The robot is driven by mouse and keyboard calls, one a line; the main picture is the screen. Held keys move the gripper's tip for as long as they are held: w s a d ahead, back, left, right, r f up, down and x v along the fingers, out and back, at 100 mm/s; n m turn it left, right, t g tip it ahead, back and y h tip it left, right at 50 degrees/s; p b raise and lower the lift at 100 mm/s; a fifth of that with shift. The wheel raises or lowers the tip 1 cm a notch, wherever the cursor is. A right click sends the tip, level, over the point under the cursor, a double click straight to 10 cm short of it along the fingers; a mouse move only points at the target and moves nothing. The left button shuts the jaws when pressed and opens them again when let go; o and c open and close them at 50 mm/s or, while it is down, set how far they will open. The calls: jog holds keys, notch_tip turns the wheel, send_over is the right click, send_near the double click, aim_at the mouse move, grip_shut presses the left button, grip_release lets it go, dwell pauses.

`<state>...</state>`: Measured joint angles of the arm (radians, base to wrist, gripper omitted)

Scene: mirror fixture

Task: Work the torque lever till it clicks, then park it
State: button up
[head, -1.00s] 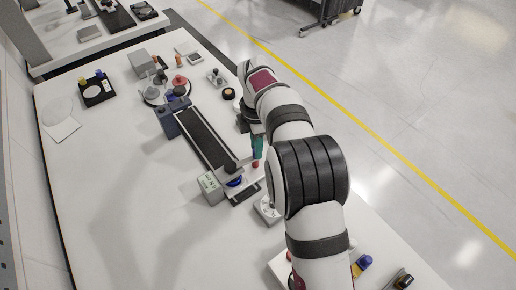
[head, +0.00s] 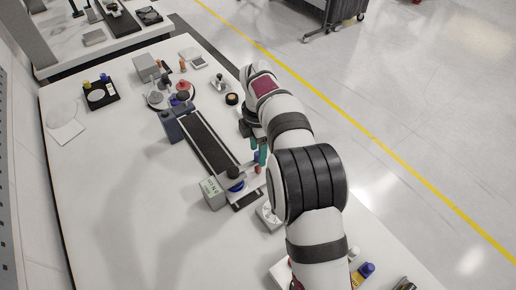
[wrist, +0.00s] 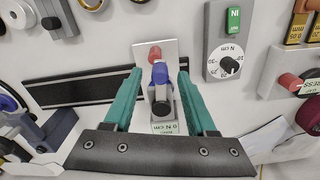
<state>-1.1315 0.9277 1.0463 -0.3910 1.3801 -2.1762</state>
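The torque lever (wrist: 160,78) shows in the wrist view with a blue grip, a dark stem and a red tip (wrist: 155,53). It stands over a pale plate (wrist: 172,48). My gripper (wrist: 160,75) has two green fingers apart, one on each side of the lever, with a gap showing on both sides. Whether the fingers are level with the grip or above it I cannot tell. In the head view my gripper (head: 259,150) points down at the right of the dark rail, and my arm hides part of the fixture.
A dial box (wrist: 229,64) marked N cm, with a black knob and a green IN sign, stands right of the lever. A box with a green label (head: 212,192) and a dark rail (head: 208,143) lie left of my gripper.

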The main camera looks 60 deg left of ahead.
notch_tip(320, 180, up, 16)
dwell(0.5)
jog(key=shift+f, duration=0.15)
notch_tip(320, 180, down, 17)
jog(key=m, duration=1.8)
